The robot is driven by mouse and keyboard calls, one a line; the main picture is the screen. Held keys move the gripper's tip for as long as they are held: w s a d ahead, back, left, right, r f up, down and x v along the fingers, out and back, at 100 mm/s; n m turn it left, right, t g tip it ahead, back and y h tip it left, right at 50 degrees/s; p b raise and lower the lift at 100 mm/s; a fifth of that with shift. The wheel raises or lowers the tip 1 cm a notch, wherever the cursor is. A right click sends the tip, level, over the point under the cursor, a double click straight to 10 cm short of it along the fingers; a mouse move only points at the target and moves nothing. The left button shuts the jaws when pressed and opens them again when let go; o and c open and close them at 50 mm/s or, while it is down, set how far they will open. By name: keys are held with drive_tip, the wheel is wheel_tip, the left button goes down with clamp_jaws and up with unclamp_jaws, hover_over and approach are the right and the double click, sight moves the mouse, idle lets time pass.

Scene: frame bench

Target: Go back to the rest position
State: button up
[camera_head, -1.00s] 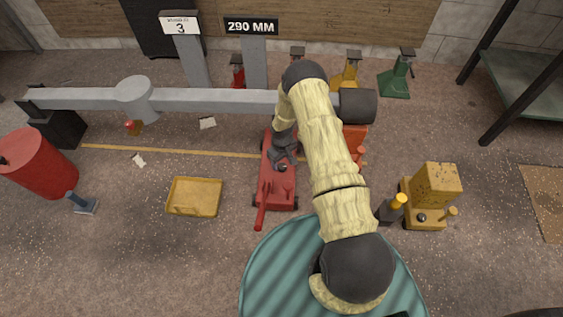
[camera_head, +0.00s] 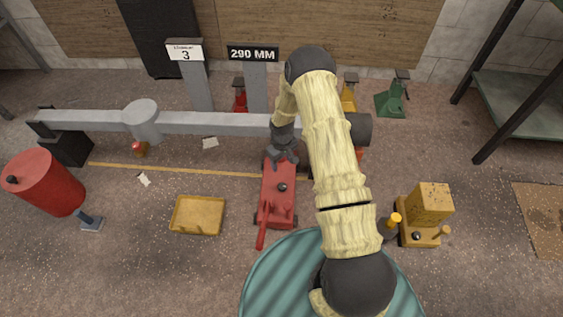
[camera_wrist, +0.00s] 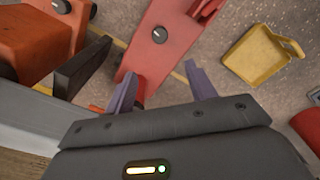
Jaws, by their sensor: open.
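My gripper (camera_head: 285,153) is above the far end of a red floor jack (camera_head: 277,195), just in front of the grey beam (camera_head: 225,122). The jack lies on the floor with its handle toward me. In the wrist view my gripper (camera_wrist: 160,92) shows two purple fingers spread apart, with nothing held between them. The red jack (camera_wrist: 160,40) lies beyond the fingers in that view. I cannot tell from the pictures the exact height of the fingers above it. My arm's sleeve hides part of the beam's right side.
A yellow tray (camera_head: 198,216) lies left of the jack. Sign posts, a green jack stand (camera_head: 391,98) and a rack (camera_head: 515,105) are behind. Floor between tray and beam is mostly clear.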

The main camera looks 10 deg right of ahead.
idle(0.4)
drive_tip(key=s+r+m+t, duration=0.1)
drive_tip(key=s+r, duration=0.3)
drive_tip(key=r, duration=0.6)
drive_tip(key=s+r+m+p, duration=0.15)
drive_tip(key=s+r, duration=0.25)
drive_tip(key=r, duration=0.5)
drive_tip(key=s+r+m+t, duration=0.1)
drive_tip(key=s+r, duration=0.3)
drive_tip(key=r, duration=0.6)
drive_tip(key=s+r+m+p, duration=0.1)
drive_tip(key=s+r+m, duration=0.1)
drive_tip(key=s+r, duration=0.6)
wheel_tip(320, 180, up, 36)
drive_tip(key=s+p, duration=0.1)
drive_tip(key=p, duration=3.6)
drive_tip(key=shift+r+t, duration=0.15)
drive_tip(key=shift+t, duration=0.15)
drive_tip(key=shift+s+d, duration=0.1)
